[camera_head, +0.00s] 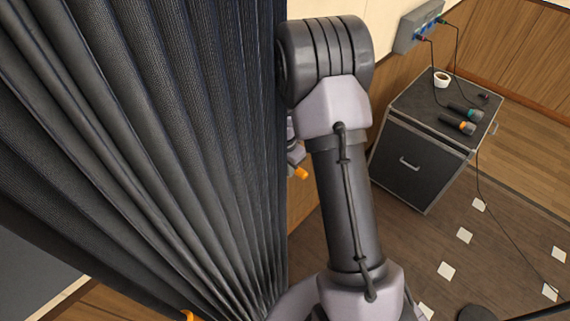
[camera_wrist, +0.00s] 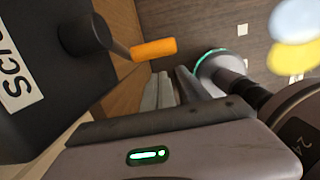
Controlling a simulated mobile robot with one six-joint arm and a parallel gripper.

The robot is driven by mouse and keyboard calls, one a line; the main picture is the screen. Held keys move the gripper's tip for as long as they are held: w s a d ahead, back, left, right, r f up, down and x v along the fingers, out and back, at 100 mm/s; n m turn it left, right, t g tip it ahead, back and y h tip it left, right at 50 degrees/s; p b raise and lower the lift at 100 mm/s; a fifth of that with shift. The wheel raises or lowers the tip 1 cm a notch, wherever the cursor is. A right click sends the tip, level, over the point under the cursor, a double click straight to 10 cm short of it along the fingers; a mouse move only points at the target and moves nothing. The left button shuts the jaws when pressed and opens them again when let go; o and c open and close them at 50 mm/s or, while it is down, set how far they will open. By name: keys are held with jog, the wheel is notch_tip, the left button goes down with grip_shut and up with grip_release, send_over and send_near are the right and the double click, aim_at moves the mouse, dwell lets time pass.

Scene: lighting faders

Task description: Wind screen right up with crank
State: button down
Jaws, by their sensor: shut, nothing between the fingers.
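The crank has an orange handle (camera_wrist: 154,49) on a dark metal arm. It comes out of a black box (camera_wrist: 40,75) at the upper left of the wrist view, with a white label (camera_wrist: 18,78) partly readable as "SCR". My gripper (camera_wrist: 174,88) is shut and empty, just below and right of the handle in the wrist view, apart from it as far as I can tell. In the head view a small orange piece (camera_head: 301,173), which looks like the handle, shows beside the curtain edge. My gripper is mostly hidden there by the curtain and my arm. The screen is not seen.
A dark pleated curtain (camera_head: 150,140) fills the left of the head view, close to my arm. A black flight case (camera_head: 415,165) at the right carries microphones (camera_head: 458,124) and a white cup (camera_head: 441,78). A cable (camera_head: 484,185) hangs to the floor. Floor is open in front of the case.

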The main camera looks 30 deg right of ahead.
aim_at(296, 172)
jog(key=shift+w+d+f, duration=0.2)
jog(key=shift+d+f, duration=0.1)
jog(key=shift+d, duration=0.2)
jog(key=shift+w+d+f, duration=0.15)
jog(key=shift+d+f, duration=0.15)
jog(key=shift+d, duration=0.2)
jog(key=shift+d, duration=0.15)
jog(key=shift+d+f+p, duration=0.2)
jog(key=shift+d+p, duration=0.1)
jog(key=shift+p, duration=0.55)
jog(key=shift+w+d+f+p, duration=0.25)
jog(key=shift+d+f+p, duration=0.05)
jog(key=shift+d+f, duration=0.1)
jog(key=shift+w+d+f, duration=0.1)
jog(key=shift+w+f, duration=0.05)
jog(key=shift+f, duration=0.1)
